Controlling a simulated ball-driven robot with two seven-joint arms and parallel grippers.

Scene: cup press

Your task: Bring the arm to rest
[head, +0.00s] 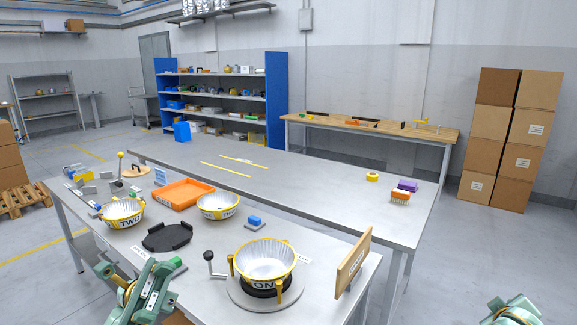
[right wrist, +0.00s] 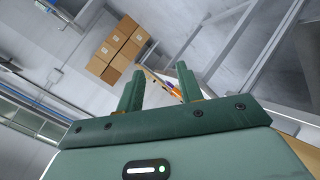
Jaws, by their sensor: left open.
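My left gripper (head: 138,272) is at the bottom left of the head view, in front of the near table's front edge. Its fingers are apart and I see nothing between them. My right gripper (right wrist: 158,85) shows in the right wrist view with its two green fingers apart and nothing between them. In the head view only a green part of my right arm (head: 512,310) shows at the bottom right, away from the tables.
The near table (head: 205,258) carries a bowl marked ONE (head: 265,258), a bowl marked TWO (head: 121,212), a third bowl (head: 218,205), an orange tray (head: 183,195) and a black holder (head: 167,237). A wooden board (head: 353,263) stands at its right end.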

